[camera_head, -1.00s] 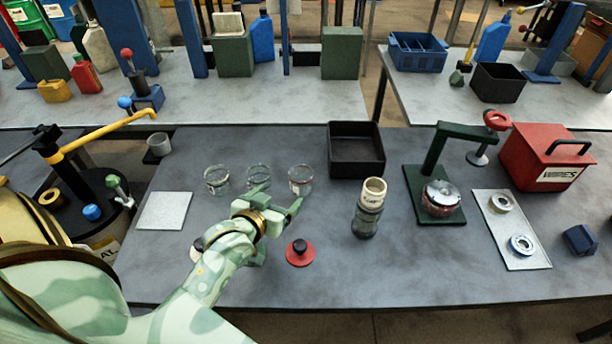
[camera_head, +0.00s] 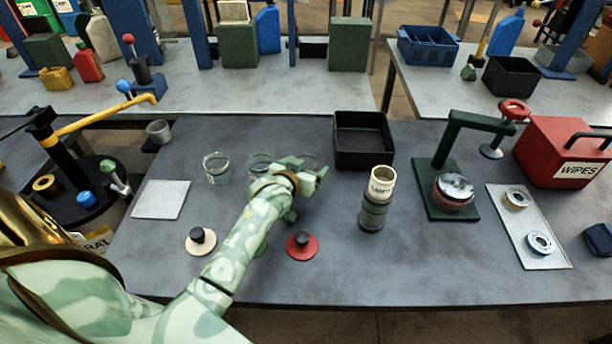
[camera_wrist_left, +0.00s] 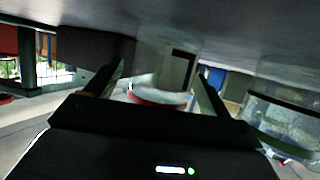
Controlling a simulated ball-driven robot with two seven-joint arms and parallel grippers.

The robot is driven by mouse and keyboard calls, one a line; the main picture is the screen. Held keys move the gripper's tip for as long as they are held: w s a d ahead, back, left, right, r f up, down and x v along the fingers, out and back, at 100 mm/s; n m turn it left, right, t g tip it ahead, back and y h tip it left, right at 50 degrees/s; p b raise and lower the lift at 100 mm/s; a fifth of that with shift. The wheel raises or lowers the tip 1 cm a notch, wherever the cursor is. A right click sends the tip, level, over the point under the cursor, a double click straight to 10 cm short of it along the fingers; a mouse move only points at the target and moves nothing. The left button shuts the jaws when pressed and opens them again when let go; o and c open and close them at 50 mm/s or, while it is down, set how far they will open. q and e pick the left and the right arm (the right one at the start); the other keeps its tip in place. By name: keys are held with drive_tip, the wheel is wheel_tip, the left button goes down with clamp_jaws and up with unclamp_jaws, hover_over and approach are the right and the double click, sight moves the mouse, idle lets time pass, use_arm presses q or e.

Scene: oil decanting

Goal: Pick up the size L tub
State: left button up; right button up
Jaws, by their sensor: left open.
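Three clear round tubs stand in a row on the grey table. The left tub (camera_head: 217,168) and middle tub (camera_head: 259,164) show in the head view; the right tub (camera_head: 309,160) is mostly hidden behind my left gripper (camera_head: 308,174). No size mark is readable, so I cannot tell which is L. In the left wrist view, which is upside down, a clear tub with a reddish-white rim (camera_wrist_left: 158,98) shows between the open fingers, and a second clear tub (camera_wrist_left: 285,120) stands to the right. The fingers are apart with no visible grip. My right gripper is not in view.
A black tray (camera_head: 362,140) stands right of the tubs. A cream-topped jar (camera_head: 376,200), a green press stand (camera_head: 445,195) and a red wipes box (camera_head: 562,150) are farther right. A black-knobbed red disc (camera_head: 302,246) and a cream one (camera_head: 201,241) lie near the arm.

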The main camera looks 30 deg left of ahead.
use_arm(q)
drive_tip(key=shift+s+r, duration=0.1)
drive_tip(key=shift+c, duration=1)
drive_tip(key=c, duration=0.9)
